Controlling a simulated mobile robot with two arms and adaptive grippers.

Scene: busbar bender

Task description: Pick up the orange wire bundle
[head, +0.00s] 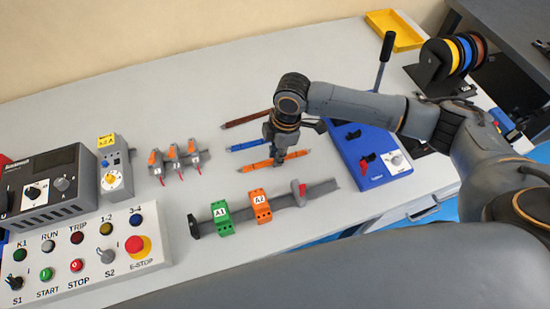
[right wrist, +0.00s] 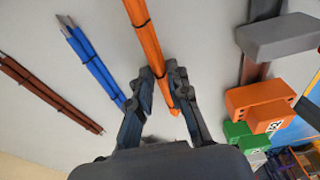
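The orange wire bundle (head: 257,164) lies on the light grey table, with dark bands around it. My right gripper (head: 277,160) points down over it and hides its middle part. In the right wrist view the orange bundle (right wrist: 148,42) runs between the two fingertips of my right gripper (right wrist: 161,72). The fingers stand apart on either side of it, with a small gap on the left; the right finger is very close to it, and contact cannot be told. My left gripper is not in view.
A blue wire bundle (head: 250,145) and a brown one (head: 245,118) lie behind the orange one. A rail with green (head: 222,217) and orange terminal blocks (head: 259,205) is in front. The blue bender (head: 372,168) stands close on the right.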

